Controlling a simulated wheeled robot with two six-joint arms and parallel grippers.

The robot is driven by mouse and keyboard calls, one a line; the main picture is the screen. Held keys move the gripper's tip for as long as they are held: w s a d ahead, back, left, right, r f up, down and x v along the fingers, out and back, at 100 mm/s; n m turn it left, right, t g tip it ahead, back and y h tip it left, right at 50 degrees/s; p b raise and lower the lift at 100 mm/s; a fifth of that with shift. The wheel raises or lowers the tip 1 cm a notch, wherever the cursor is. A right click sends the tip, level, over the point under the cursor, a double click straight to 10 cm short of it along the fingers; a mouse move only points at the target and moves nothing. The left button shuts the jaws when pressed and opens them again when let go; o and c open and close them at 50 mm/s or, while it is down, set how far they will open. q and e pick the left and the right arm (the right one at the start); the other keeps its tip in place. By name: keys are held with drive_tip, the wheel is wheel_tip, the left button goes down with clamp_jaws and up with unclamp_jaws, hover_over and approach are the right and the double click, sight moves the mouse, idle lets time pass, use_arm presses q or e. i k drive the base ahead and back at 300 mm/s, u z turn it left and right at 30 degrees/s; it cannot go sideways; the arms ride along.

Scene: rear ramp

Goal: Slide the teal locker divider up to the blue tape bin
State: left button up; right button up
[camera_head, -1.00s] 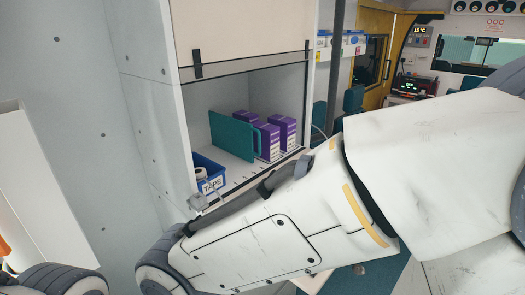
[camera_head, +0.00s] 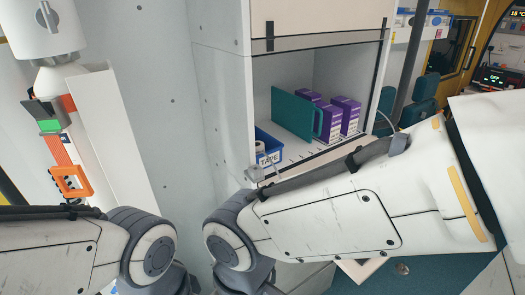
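The teal locker divider (camera_head: 292,112) stands upright on the shelf of the open locker, with a handle at its right end. The blue tape bin (camera_head: 268,146), labelled TAPE and holding a pale roll, stands at the shelf's left end. A strip of bare shelf shows between divider and bin. My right arm crosses in front of the locker, hiding part of the shelf's front, and bends down out of the frame. My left arm comes in at the lower left. Neither gripper shows.
Several purple boxes (camera_head: 350,116) stand right of the divider, close to it. A dark bar (camera_head: 320,40) runs across the locker's top opening. An orange buckle on straps (camera_head: 71,182) hangs at the left. A grey wall (camera_head: 165,100) lies left of the locker.

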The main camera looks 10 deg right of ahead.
sight(296, 114)
drive_tip(key=z, duration=2.85)
drive_tip(key=i, duration=0.45)
drive_tip(key=u, duration=1.8)
